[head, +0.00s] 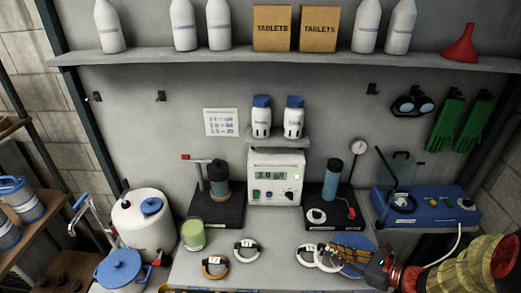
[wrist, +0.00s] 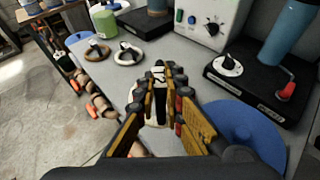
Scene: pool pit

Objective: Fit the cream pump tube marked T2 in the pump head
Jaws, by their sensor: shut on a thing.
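My gripper (wrist: 160,78) is shut on a cream tube loop (wrist: 157,118) with a black clip, low over the bench. In the head view my gripper (head: 338,255) is at the bench front, beside two overlapping cream loops (head: 306,257). I cannot read T2 on any loop, and the fingers hide part of the held one. A unit with a blue cylinder, red lever and white knob stands on a black base (head: 318,216) behind my gripper. I cannot tell for sure which is the pump head.
A brown loop (head: 214,267) and another cream loop (head: 246,250) lie to the left, near a green jar (head: 193,236). A blue disc (wrist: 240,132) lies right of my gripper. The control box (head: 275,178) stands at the back, and a blue case (head: 430,206) at the right.

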